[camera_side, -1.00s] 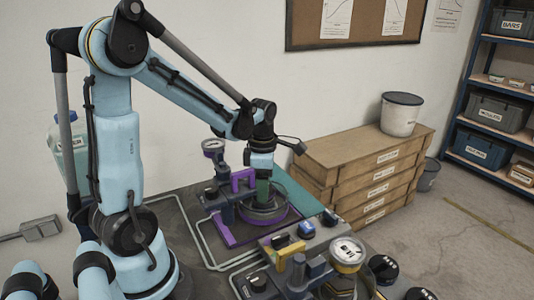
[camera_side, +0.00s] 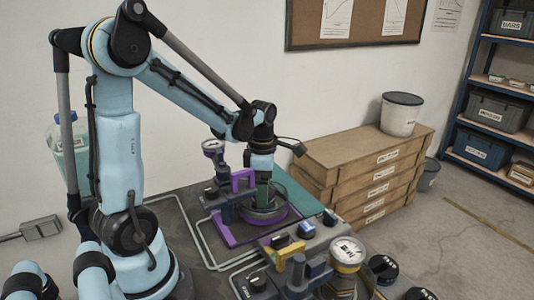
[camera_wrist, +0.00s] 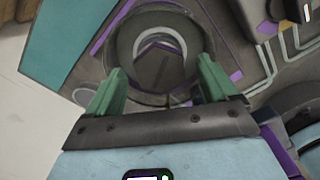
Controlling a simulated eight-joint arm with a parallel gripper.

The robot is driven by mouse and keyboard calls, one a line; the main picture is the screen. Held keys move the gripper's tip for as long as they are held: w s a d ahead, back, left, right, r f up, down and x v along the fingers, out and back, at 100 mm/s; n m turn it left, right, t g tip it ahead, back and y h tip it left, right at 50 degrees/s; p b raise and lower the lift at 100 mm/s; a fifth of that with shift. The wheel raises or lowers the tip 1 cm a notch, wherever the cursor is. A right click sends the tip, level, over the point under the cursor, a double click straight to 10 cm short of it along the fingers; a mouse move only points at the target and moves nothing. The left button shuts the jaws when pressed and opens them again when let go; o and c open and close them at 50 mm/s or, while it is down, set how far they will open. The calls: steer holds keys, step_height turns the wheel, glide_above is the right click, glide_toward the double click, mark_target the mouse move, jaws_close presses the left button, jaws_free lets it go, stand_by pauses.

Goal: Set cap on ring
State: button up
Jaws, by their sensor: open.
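My gripper (camera_side: 262,198) points down over a round grey piece (camera_side: 264,214) at the purple-edged station; its green fingers are open in the wrist view (camera_wrist: 161,82). In the wrist view the round piece (camera_wrist: 124,42) has a dark rim and a pale inner arc, and lies just beyond the fingertips. I cannot tell whether it is the ring alone or the ring with the cap, and I see no separate cap. The gripper hides part of the piece in the side view.
A purple handle (camera_side: 243,179) and a gauge (camera_side: 213,147) stand close left of my gripper. A second station with a yellow handle (camera_side: 290,249) and gauge (camera_side: 347,252) is in front. Wooden crates (camera_side: 365,170) stand behind to the right.

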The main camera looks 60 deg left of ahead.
step_height(320, 180, up, 12)
stand_by(0.8)
steer(key=s+d+f+m+t, duration=0.1)
steer(key=d+m, duration=0.5)
steer(key=m, duration=0.8)
steer(key=s+d+f+m+t, duration=0.1)
steer(key=d+m+t, duration=0.5)
steer(key=m, duration=0.9)
steer(key=shift+d+f, duration=0.5)
steer(key=shift+f, duration=0.35)
